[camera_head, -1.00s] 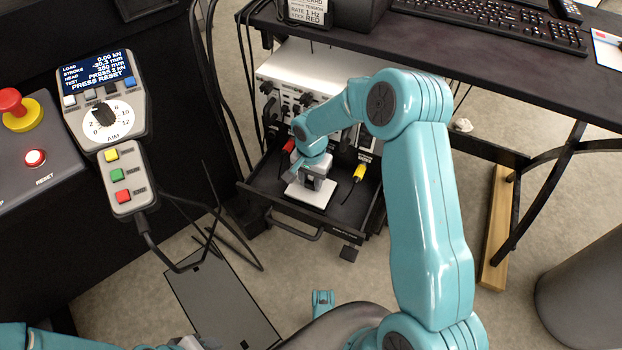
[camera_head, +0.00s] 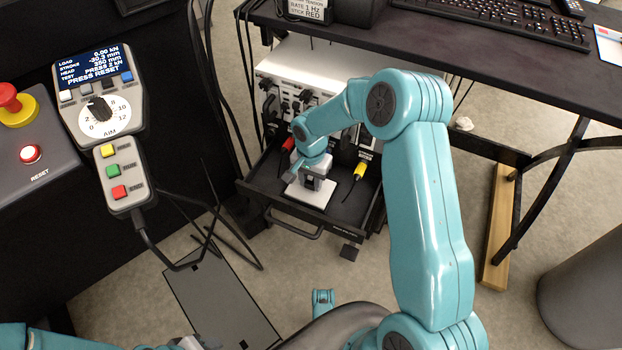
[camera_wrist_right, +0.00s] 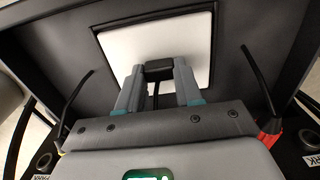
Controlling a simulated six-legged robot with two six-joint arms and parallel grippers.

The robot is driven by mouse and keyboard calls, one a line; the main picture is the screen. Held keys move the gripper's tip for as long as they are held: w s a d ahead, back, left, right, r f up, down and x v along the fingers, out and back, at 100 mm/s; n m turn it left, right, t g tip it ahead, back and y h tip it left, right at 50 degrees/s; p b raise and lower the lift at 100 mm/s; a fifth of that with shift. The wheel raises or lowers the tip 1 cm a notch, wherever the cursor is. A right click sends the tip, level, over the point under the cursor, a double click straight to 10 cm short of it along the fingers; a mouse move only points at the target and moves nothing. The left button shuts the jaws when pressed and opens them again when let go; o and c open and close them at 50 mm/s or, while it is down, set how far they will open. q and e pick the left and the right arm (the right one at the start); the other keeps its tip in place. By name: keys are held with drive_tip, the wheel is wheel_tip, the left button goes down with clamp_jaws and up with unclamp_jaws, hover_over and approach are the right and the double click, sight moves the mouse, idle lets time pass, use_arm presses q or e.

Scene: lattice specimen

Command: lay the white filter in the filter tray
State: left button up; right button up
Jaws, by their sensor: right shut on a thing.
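The white filter (camera_wrist_right: 188,39) is a flat, pale square plate with a dark block on it. It also shows in the head view (camera_head: 309,196). It lies flat in the filter tray (camera_head: 347,214), a dark pulled-out drawer under the desk; I cannot tell if it touches the floor of the tray. My right gripper (camera_wrist_right: 159,76) points down at it, its fingers shut on the dark block. The gripper covers part of the filter in the head view (camera_head: 316,176). My left gripper (camera_head: 188,345) is cut off at the bottom edge, and its jaws are unclear.
A red-ended cable (camera_head: 287,145) and a yellow connector (camera_head: 361,170) lie at the tray's sides. A white instrument box (camera_head: 290,65) stands behind it. The desk (camera_head: 460,60) overhangs on the right. A control pendant (camera_head: 109,120) and black cables are on the left.

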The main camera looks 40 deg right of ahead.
drive_tip(key=shift+f, duration=0.15)
drive_tip(key=o, duration=1.5)
drive_tip(key=shift+o, duration=0.2)
drive_tip(key=shift+r+p, duration=1.45)
drive_tip(key=shift+r, duration=1.15)
